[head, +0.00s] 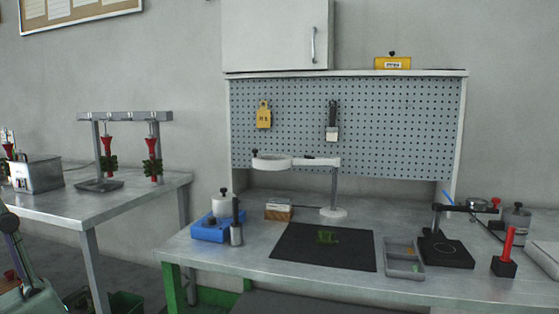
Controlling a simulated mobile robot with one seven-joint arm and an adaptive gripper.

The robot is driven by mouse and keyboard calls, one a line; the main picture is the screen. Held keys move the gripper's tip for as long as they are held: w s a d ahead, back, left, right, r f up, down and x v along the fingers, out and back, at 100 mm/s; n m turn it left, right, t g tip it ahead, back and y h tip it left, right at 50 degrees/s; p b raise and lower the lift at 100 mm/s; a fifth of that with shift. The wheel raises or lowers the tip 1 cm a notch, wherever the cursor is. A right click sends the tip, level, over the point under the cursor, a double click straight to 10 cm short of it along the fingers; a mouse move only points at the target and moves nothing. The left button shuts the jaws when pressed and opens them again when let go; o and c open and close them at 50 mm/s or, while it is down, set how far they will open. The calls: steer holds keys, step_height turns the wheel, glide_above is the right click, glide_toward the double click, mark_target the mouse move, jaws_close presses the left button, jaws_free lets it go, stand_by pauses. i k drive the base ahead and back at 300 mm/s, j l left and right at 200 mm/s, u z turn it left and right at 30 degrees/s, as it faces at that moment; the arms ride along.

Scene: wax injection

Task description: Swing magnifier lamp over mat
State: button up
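The magnifier lamp stands at the back of the workbench in the head view. Its round white head (272,163) is at the left end of a horizontal arm (318,162). The arm joins a grey upright post (334,187) on a round white base (333,213). The black mat (300,258) lies flat near the front of the bench, with a small green piece (328,237) on it. The lamp head is raised, behind the mat and left of it in the picture. A small dark knob (255,153) shows on the head's left edge. My gripper is not in view.
The pegboard (400,125) rises behind the lamp.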

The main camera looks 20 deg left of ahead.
mark_target(267, 162)
steer(key=i+j, duration=0.25)
steer(key=j, duration=0.15)
steer(key=i+j, duration=0.25)
steer(key=j, duration=0.15)
steer(key=i+j, duration=0.2)
steer(key=j, duration=0.15)
steer(key=i+j, duration=0.25)
steer(key=j, duration=0.15)
steer(key=i+j, duration=0.15)
steer(key=i, duration=0.25)
steer(key=i+j, duration=0.1)
steer(key=i, duration=0.3)
